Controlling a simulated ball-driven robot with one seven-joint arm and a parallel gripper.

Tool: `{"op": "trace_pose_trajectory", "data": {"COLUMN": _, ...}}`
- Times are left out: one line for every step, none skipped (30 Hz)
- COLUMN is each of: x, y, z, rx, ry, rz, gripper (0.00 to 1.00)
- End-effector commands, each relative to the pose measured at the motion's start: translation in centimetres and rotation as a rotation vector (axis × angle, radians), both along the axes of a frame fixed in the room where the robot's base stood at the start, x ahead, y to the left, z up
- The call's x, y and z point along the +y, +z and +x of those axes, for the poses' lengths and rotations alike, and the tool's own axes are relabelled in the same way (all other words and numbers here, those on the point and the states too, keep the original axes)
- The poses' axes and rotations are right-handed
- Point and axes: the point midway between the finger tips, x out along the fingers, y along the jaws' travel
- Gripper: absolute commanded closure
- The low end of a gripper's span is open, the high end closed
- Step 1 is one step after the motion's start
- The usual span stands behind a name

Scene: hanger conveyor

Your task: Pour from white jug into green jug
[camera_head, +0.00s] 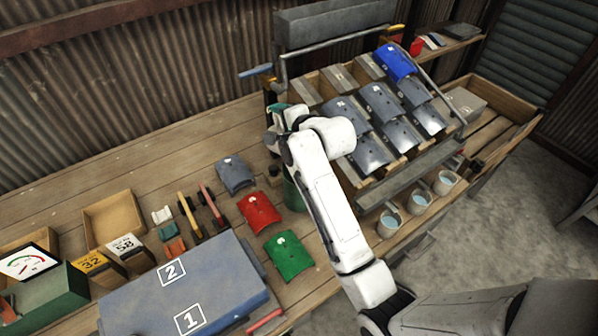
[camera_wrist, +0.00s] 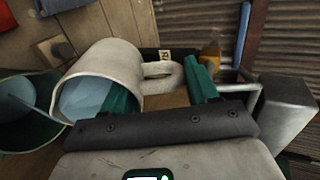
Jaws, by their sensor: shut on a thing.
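The white jug (camera_wrist: 112,68) fills the left middle of the wrist view, with pale blue liquid inside near its rim. My gripper (camera_wrist: 165,85) is shut on its handle, with teal fingers on either side. The jug looks tilted, its mouth toward the green jug (camera_wrist: 30,138) at the left edge, which also has pale blue inside. In the head view the green jug (camera_head: 292,194) stands on the bench, partly behind my arm.
A rack of grey curved plates (camera_head: 375,100) with one blue plate (camera_head: 396,62) stands right of my arm. Grey, red (camera_head: 259,212) and green (camera_head: 288,256) plates lie left. The back-left bench (camera_head: 130,160) is clear.

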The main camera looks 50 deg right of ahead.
Motion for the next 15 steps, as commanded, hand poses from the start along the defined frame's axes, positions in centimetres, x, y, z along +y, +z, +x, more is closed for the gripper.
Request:
{"op": "trace_pose_trajectory", "data": {"x": 0.01, "y": -0.11, "z": -0.04, "rx": -0.007, "ry": 0.000, "rz": -0.002, "gripper": 0.92}}
{"op": "trace_pose_trajectory", "data": {"x": 0.03, "y": -0.12, "z": -0.06, "rx": -0.010, "ry": 0.000, "rz": -0.003, "gripper": 0.92}}
{"op": "trace_pose_trajectory", "data": {"x": 0.04, "y": -0.14, "z": -0.10, "rx": -0.014, "ry": 0.000, "rz": -0.004, "gripper": 0.92}}
{"op": "trace_pose_trajectory", "data": {"x": 0.05, "y": -0.14, "z": -0.12, "rx": -0.017, "ry": 0.000, "rz": -0.005, "gripper": 0.92}}
{"op": "trace_pose_trajectory", "data": {"x": 0.05, "y": -0.15, "z": -0.15, "rx": -0.021, "ry": 0.000, "rz": -0.006, "gripper": 0.92}}
{"op": "trace_pose_trajectory", "data": {"x": 0.06, "y": -0.15, "z": -0.19, "rx": -0.026, "ry": 0.000, "rz": -0.007, "gripper": 0.92}}
{"op": "trace_pose_trajectory", "data": {"x": 0.06, "y": -0.14, "z": -0.22, "rx": -0.029, "ry": 0.000, "rz": -0.008, "gripper": 0.92}}
{"op": "trace_pose_trajectory", "data": {"x": 0.07, "y": -0.15, "z": -0.24, "rx": -0.033, "ry": 0.000, "rz": -0.009, "gripper": 0.92}}
{"op": "trace_pose_trajectory", "data": {"x": 0.08, "y": -0.16, "z": -0.28, "rx": -0.037, "ry": 0.000, "rz": -0.011, "gripper": 0.92}}
{"op": "trace_pose_trajectory", "data": {"x": 0.09, "y": -0.17, "z": -0.31, "rx": -0.040, "ry": 0.000, "rz": -0.012, "gripper": 0.92}}
{"op": "trace_pose_trajectory", "data": {"x": 0.09, "y": -0.19, "z": -0.35, "rx": -0.043, "ry": 0.000, "rz": -0.013, "gripper": 0.92}}
{"op": "trace_pose_trajectory", "data": {"x": 0.10, "y": -0.21, "z": -0.38, "rx": -0.047, "ry": 0.000, "rz": -0.014, "gripper": 0.92}}
{"op": "trace_pose_trajectory", "data": {"x": 0.11, "y": -0.23, "z": -0.41, "rx": -0.050, "ry": 0.000, "rz": -0.015, "gripper": 0.92}}
{"op": "trace_pose_trajectory", "data": {"x": 0.11, "y": -0.24, "z": -0.43, "rx": -0.054, "ry": 0.000, "rz": -0.016, "gripper": 0.92}}
{"op": "trace_pose_trajectory", "data": {"x": 0.14, "y": -0.24, "z": -0.47, "rx": -0.057, "ry": 0.000, "rz": -0.017, "gripper": 0.92}}
